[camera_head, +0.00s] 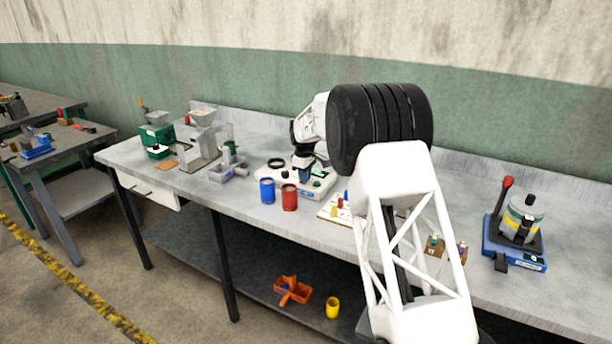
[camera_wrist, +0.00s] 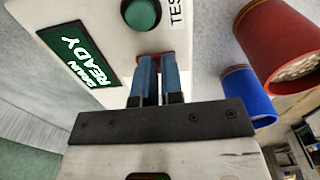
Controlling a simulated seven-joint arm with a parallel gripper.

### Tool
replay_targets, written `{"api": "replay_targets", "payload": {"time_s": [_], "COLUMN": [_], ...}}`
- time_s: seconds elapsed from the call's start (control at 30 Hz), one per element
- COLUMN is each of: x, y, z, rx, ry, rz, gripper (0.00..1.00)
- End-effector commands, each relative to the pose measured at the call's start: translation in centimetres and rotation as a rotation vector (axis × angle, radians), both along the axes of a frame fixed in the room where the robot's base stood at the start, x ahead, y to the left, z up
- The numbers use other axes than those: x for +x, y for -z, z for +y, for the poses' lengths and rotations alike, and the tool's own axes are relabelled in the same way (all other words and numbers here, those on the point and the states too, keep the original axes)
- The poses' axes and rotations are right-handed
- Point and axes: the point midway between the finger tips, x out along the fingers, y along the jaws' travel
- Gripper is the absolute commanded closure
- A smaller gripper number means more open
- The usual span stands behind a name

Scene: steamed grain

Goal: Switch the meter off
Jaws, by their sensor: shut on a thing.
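The meter (camera_head: 321,191) is a white box on the bench; its body fills the upper left of the wrist view (camera_wrist: 112,22). Its dark green display (camera_wrist: 80,57) is lit and includes the word READY. A round green button (camera_wrist: 141,15) sits beside a label beginning TES. My gripper (camera_wrist: 159,62) has its blue fingers close together at a small red part (camera_wrist: 184,56) on the meter, seemingly its switch. The fingers are shut on it and hide most of it. In the head view my gripper (camera_head: 307,169) is over the meter, partly hidden by my arm.
A blue cup (camera_head: 267,191) and a red cup (camera_head: 290,197) stand just in front of the meter. A grey tray (camera_head: 229,172) and a mill-like device (camera_head: 202,140) are to the left. A blue-based device (camera_head: 515,255) with a red-handled lever stands far right.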

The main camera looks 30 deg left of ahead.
Motion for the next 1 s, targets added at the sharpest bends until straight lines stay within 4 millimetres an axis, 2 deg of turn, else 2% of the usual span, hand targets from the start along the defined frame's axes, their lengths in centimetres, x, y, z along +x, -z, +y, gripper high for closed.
{"api": "replay_targets", "payload": {"time_s": [0.03,0.57,0.77,1.0], "x": [-0.3,-0.4,-0.3,-0.3], "y": [0.9,0.3,-1.7,-5.6], "z": [0.0,0.0,0.0,0.0], "rx": [-0.007,-0.006,-0.002,0.000], "ry": [-0.001,-0.002,-0.001,0.000], "rz": [0.009,0.008,0.003,0.000], "gripper": [1.00,1.00,1.00,1.00]}}
